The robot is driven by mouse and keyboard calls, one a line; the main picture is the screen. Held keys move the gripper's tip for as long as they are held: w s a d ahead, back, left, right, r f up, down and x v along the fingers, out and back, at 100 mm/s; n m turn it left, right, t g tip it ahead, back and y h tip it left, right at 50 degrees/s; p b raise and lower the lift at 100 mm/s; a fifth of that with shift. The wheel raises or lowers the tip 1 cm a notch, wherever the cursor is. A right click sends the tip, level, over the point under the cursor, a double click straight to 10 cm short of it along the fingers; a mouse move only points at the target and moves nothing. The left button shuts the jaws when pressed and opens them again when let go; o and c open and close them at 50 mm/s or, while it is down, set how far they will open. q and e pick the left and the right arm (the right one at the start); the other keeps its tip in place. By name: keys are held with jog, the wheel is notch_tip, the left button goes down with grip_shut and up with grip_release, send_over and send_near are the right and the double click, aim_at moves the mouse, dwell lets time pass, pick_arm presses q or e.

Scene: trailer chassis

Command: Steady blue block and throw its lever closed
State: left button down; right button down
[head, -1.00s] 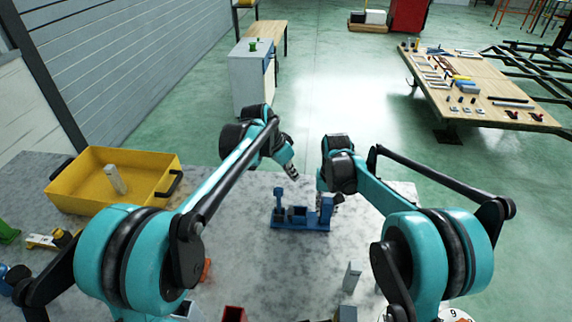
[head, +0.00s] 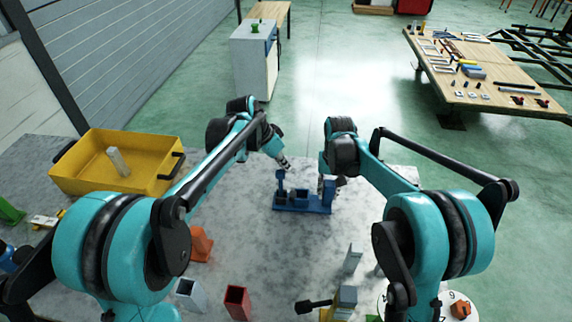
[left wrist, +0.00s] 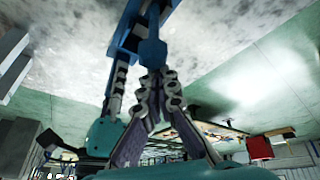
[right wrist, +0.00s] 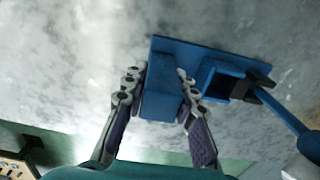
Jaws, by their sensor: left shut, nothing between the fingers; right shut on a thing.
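The blue block (head: 303,207) is a long blue base on the grey table. An upright post stands at its right end, an open box (right wrist: 222,80) in its middle, and the lever (head: 281,182) stands upright at its left end. My right gripper (head: 333,186) is shut on the post; in the right wrist view its fingers (right wrist: 160,85) straddle it. My left gripper (head: 286,164) is shut and empty just above the lever's top. In the left wrist view its fingertips (left wrist: 155,78) are close to the lever's blue end (left wrist: 151,51); I cannot tell whether they touch.
A yellow bin (head: 80,175) with a grey piece stands at the left. An orange part (head: 200,245), a white holder (head: 189,293), a red holder (head: 237,301) and a grey upright piece (head: 352,258) stand nearer. The table around the block is clear.

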pick_arm(q)
jog(key=a+f+h, duration=0.4)
jog(key=a+h, duration=0.1)
jog(key=a, duration=0.6)
jog(key=shift+f+n, duration=0.2)
jog(key=shift+n, duration=0.1)
jog(key=shift+d, duration=0.15)
jog(key=shift+d+f, duration=0.1)
jog(key=shift+d, duration=0.55)
